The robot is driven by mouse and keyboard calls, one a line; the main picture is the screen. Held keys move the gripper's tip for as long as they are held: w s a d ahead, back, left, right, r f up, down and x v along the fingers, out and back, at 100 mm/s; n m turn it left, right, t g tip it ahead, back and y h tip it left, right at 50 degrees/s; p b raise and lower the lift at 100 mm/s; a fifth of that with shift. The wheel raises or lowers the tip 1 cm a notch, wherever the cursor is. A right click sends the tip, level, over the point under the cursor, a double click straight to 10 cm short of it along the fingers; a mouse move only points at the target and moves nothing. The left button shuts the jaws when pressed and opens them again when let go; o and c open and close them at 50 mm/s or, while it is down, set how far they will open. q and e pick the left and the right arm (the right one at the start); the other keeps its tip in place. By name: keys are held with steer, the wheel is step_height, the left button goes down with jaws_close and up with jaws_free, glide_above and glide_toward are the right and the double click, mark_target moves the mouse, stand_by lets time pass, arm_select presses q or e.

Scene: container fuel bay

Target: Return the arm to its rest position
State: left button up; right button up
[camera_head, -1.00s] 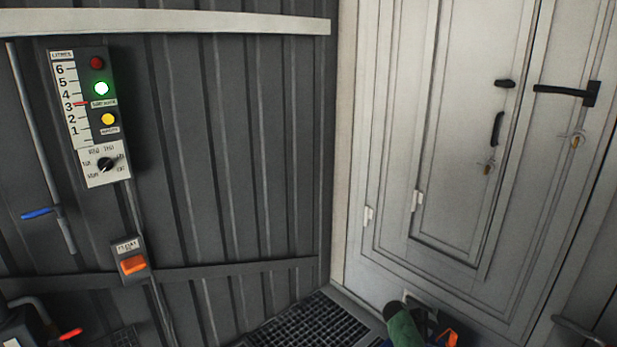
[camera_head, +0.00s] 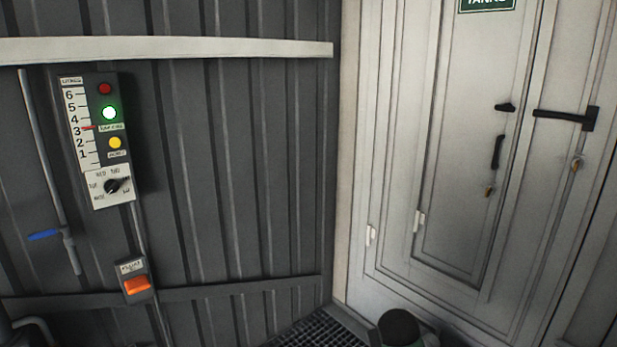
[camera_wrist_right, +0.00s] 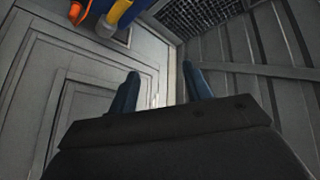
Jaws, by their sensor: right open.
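In the right wrist view my right gripper (camera_wrist_right: 160,92) has its two blue fingers spread apart with nothing between them. Beyond the fingers are the pale door, the corner and the ribbed dark wall. Neither gripper shows clearly in the head view. A dark rounded shape (camera_head: 400,327) with a greenish-grey part sits at the bottom edge there, cut off by the frame. My left gripper is not in view.
A gauge panel (camera_head: 97,140) with a lit green lamp and a dial hangs on the ribbed wall (camera_head: 230,170). An orange rocker switch (camera_head: 137,284) sits below it. A blue-handled valve (camera_head: 44,235) is left. A pale door (camera_head: 460,150) fills the right. A floor grate (camera_head: 315,332) lies below.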

steer(key=s+a+y+p, duration=0.1)
steer(key=s+a+p, duration=0.1)
steer(key=s, duration=0.9)
steer(key=s+a+g+y+p, duration=0.1)
steer(key=s+a, duration=0.2)
steer(key=s, duration=0.8)
steer(key=shift+s+a+r+n+y+p, duration=0.3)
steer(key=shift+s+a+r+n+p, duration=0.05)
steer(key=shift+a+r+n, duration=0.1)
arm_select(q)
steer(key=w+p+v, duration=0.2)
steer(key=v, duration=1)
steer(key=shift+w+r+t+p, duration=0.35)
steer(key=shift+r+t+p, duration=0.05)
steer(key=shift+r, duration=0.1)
arm_select(e)
steer(key=s+f+g, duration=0.1)
steer(key=s+f, duration=0.1)
steer(key=s, duration=0.4)
steer(key=s+f+g, duration=0.1)
steer(key=s+f, duration=0.2)
steer(key=s, duration=0.2)
steer(key=s+f+g, duration=0.1)
steer(key=s+f, duration=0.1)
steer(key=s, duration=0.4)
steer(key=shift+s+a+f+g, duration=0.15)
steer(key=shift+s+a+g, duration=0.2)
steer(key=shift+g, duration=0.05)
steer(key=shift+c, duration=0.2)
